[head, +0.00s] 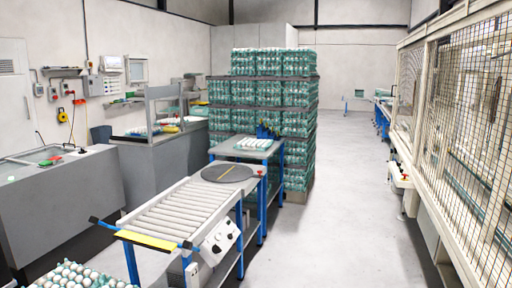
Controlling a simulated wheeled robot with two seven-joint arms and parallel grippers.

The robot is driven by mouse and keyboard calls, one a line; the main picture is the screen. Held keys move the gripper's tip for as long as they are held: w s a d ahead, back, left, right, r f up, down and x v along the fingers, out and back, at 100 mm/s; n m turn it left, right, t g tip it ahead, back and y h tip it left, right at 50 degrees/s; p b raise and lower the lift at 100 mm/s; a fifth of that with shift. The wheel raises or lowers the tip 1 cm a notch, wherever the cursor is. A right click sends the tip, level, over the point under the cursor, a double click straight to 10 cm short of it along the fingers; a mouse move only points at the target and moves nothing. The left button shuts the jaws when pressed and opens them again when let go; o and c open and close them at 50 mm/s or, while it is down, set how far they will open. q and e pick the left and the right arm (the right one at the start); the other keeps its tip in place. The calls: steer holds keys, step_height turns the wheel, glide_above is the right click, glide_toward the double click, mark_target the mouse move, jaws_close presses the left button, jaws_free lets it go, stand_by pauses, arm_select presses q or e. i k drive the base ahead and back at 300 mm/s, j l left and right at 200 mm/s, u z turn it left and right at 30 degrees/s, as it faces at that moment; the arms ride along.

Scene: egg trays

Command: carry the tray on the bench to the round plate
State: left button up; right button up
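The tray (252,149), filled with white eggs, sits flat on a grey-topped bench (221,149) with blue legs, in the middle of the head view. The round plate (213,174) is a dark flat disc at the far end of the roller conveyor, just in front of the bench. Neither of my grippers is in view.
The roller conveyor (172,214) has a yellow strip and a control box (220,240) at its near end. Tall stacks of egg trays (262,95) stand behind the bench. More eggs (75,276) show bottom left. Grey counters line the left, mesh caging (465,110) the right. Open floor (340,220) lies between.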

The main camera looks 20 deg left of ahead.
mark_target(227, 172)
steer(key=i, duration=4.75)
steer(key=i+u, duration=0.35)
steer(key=i+l+u, duration=0.25)
steer(key=i+u, duration=0.15)
steer(key=i+l+u, duration=0.35)
steer(key=i, duration=0.15)
steer(key=i+l+u, duration=0.9)
steer(key=l+u, duration=0.25)
steer(key=l, duration=0.25)
steer(key=i+l+u, duration=0.15)
steer(key=l+u, duration=0.2)
steer(key=l, duration=0.25)
steer(key=l+u, duration=0.4)
steer(key=l, duration=0.25)
